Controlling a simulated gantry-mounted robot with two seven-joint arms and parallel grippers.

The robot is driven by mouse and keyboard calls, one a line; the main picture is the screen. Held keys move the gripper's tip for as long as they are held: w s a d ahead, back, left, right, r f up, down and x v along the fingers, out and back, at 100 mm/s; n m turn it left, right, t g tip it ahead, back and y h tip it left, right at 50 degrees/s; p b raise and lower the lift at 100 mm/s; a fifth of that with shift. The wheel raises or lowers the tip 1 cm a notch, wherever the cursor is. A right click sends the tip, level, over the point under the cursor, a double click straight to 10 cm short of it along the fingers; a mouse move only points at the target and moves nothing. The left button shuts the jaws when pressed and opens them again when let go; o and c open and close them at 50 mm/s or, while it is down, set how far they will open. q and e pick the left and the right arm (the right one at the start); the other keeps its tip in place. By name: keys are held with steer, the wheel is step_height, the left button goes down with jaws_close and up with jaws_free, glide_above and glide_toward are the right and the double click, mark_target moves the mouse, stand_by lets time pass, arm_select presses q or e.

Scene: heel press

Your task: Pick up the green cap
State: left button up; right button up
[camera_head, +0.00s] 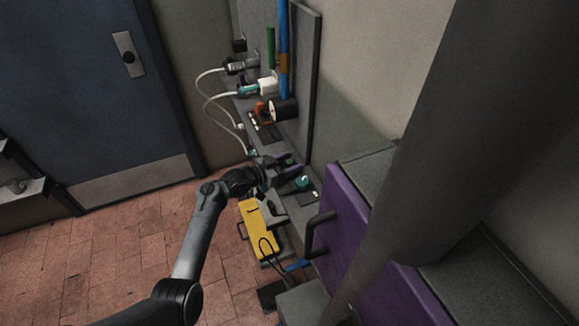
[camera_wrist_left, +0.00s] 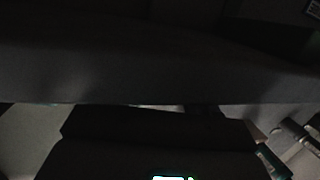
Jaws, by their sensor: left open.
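A small round teal-green piece (camera_head: 302,182), which looks like the green cap, sits on the dark shelf beside the panel in the head view. My left gripper (camera_head: 291,172) is open right next to it, and its fingers partly cover that area. I cannot tell whether they touch the piece. The left wrist view is very dark. A bright teal-edged shape (camera_wrist_left: 172,178) shows at its bottom edge, and I cannot tell if it is the cap. My right gripper is not in view.
A yellow case (camera_head: 258,229) lies below my left gripper. A purple cabinet (camera_head: 343,228) with a dark handle (camera_head: 318,230) stands to the right. White cables (camera_head: 211,99), a white-faced cylinder (camera_head: 283,109) and an upright blue pole (camera_head: 283,45) are farther back. Brick floor (camera_head: 130,245) is open at left.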

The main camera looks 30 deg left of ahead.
arm_select(q)
steer(key=c, duration=1)
steer(key=shift+r, duration=0.1)
